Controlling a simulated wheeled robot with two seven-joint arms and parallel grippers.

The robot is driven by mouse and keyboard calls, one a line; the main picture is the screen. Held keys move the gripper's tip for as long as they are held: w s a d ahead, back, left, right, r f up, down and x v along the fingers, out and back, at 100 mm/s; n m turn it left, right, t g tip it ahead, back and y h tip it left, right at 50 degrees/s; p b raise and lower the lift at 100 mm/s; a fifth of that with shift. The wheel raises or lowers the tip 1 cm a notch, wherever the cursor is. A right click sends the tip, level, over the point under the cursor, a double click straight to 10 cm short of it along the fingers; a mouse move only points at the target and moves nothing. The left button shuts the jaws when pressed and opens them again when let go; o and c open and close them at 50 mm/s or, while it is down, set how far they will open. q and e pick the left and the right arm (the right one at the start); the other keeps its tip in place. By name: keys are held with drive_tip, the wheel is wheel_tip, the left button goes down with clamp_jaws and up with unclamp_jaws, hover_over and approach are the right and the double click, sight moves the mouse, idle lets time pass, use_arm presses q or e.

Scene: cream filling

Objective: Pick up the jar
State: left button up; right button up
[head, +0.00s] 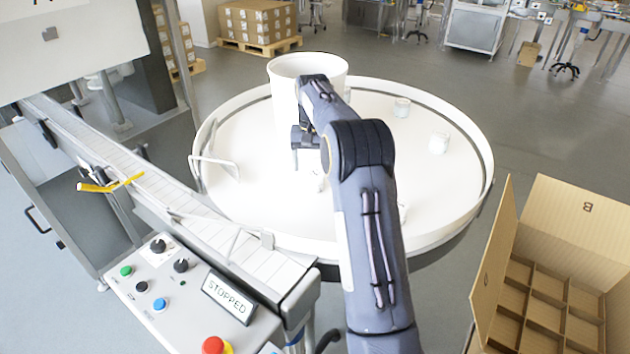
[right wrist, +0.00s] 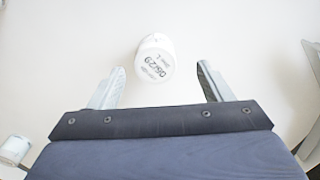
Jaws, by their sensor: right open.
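A small white jar (right wrist: 155,60) with dark print reading "06/29" on its end shows in the right wrist view, on the white surface. My right gripper (right wrist: 161,80) is open, with one finger on each side and the jar centred just beyond the fingertips. The fingers do not touch it. In the head view the right gripper (head: 308,150) is over the round white table (head: 250,205), and my arm hides much of what is near it. My left gripper is not in view.
A white cylinder (head: 280,100) stands at the back of the table, close behind the right gripper. A raised rim (head: 480,185) rings the table. An open divided carton (head: 560,250) is at right.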

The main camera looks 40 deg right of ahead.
sight(315, 174)
drive_tip(key=f, duration=0.5)
drive_tip(key=shift+s+d+p, duration=0.2)
drive_tip(key=shift+p, duration=0.1)
drive_tip(key=c, duration=1.1)
